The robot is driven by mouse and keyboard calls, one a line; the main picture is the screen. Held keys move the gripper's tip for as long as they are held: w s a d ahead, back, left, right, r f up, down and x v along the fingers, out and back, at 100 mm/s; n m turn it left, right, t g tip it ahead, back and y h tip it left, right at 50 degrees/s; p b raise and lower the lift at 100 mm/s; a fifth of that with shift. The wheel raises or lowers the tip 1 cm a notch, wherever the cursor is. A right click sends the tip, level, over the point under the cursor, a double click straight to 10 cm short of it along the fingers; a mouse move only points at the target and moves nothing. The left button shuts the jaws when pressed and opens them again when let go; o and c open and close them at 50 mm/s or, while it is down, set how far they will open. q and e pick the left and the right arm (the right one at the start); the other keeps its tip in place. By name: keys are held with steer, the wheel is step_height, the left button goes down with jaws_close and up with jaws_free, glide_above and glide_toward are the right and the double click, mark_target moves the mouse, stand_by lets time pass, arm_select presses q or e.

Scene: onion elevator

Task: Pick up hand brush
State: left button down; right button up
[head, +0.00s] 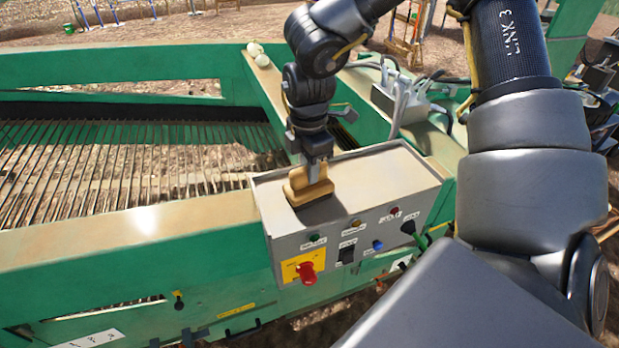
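The hand brush (309,190) is a small tan wooden-looking piece on top of the grey control box (375,180), near the box's left end. My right gripper (314,172) points down from above and its fingers are at the upper part of the brush. The fingers are small and partly hidden by the brush, so I cannot tell whether they are closed on it. The brush appears to rest on the box top, with a dark shadow at its right. My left gripper is not in view.
The control box has a red knob (307,273) and several small buttons on its front. Green machine frames surround a bed of metal rods (120,165) at left. Two pale onions (258,54) lie on the far ledge. Cables and a grey connector box (405,97) stand behind the control box.

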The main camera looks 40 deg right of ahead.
jaws_close()
steer(key=shift+w+r+b, duration=0.1)
steer(key=shift+r+b, duration=0.2)
steer(key=shift+r, duration=0.25)
step_height(320, 180, up, 8)
steer(key=shift+f+b, duration=0.15)
steer(key=shift+b, duration=0.85)
steer(key=shift+r, duration=0.65)
